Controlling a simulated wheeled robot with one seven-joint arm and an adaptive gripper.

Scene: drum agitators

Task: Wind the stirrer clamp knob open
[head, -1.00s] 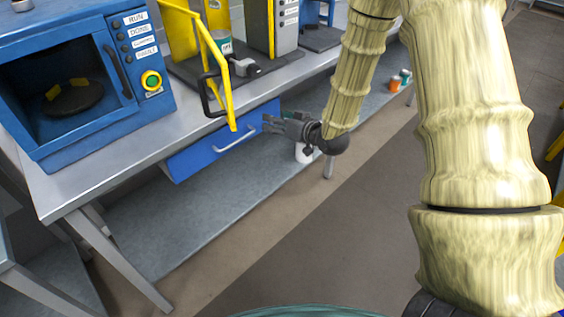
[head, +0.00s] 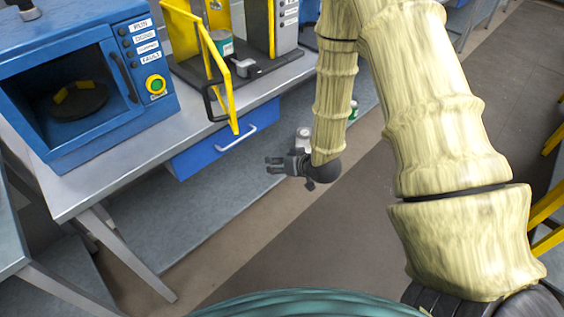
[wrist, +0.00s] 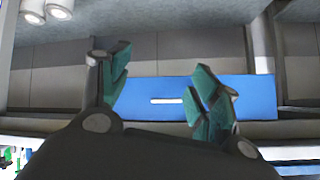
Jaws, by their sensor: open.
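The stirrer machine (head: 265,25) stands on the bench with its yellow guard (head: 217,75) swung open. A can (head: 223,44) with a green and white label stands inside, and a grey block-like part (head: 245,67) sits in front of it. I cannot make out the clamp knob for certain; the machine's top is cut off by the picture edge. My gripper (head: 270,165) is open and empty, in front of and below the bench edge, apart from the machine. In the wrist view its two fingers (wrist: 160,88) are spread, with the blue drawer behind them.
A blue oven-like machine (head: 40,60) with a green button (head: 156,85) stands at the left. A blue drawer (head: 195,157) hangs under the bench (head: 110,155). White and green cans stand low behind my arm. The floor in front is clear.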

